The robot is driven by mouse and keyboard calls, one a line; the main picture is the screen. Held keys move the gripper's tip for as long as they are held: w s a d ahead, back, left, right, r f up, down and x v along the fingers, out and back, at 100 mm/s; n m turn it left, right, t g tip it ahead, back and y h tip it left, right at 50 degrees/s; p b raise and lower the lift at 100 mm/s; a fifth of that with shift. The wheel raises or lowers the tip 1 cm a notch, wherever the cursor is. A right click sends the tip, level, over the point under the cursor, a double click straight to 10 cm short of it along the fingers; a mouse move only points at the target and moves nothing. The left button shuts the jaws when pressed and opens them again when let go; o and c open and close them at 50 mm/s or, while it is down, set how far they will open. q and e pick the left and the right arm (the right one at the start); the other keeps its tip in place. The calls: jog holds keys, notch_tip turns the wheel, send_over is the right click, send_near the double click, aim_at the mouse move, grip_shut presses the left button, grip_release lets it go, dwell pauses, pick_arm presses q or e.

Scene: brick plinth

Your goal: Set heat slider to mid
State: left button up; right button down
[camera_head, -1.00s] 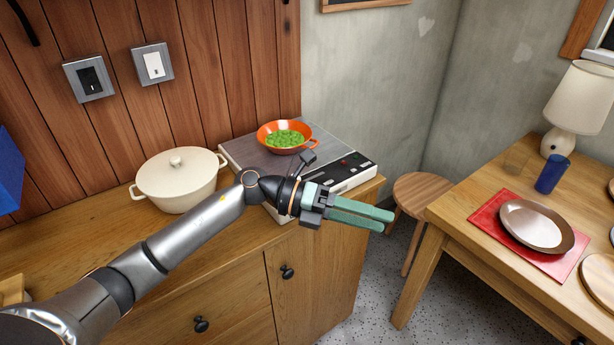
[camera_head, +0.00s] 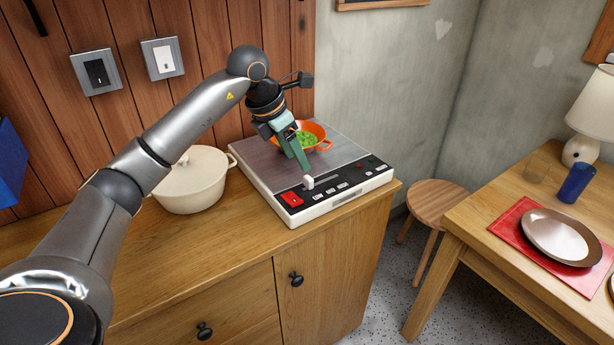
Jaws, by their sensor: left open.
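The cooktop (camera_head: 258,177) sits on the wooden counter, with a dark control strip along its front edge. The heat slider's white knob (camera_head: 308,183) stands on this strip, right of a red switch (camera_head: 291,199). A thin track seems to run right from the knob, so the knob looks near the track's left end. My left gripper (camera_head: 304,168) points down over the cooktop with its green fingers just behind and above the knob. It is open; the fingers overlap in this view, and I cannot tell whether they touch the knob. My right gripper is not in view.
An orange pan (camera_head: 318,133) with green food stands on the cooktop right behind my fingers. A cream lidded pot (camera_head: 198,185) is left of the cooktop. Two wall switches are above. A stool (camera_head: 436,203) and a table with a plate (camera_head: 560,236) are to the right.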

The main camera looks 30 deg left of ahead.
aim_at(308, 178)
pick_arm(q)
jog(key=x, duration=0.7)
jog(key=shift+w+d+f, duration=0.1)
jog(key=shift+w+f, duration=0.05)
jog(key=shift+f, duration=0.05)
jog(key=shift+c, duration=0.4)
grip_shut()
jog(key=shift+r, duration=0.1)
dwell(0.6)
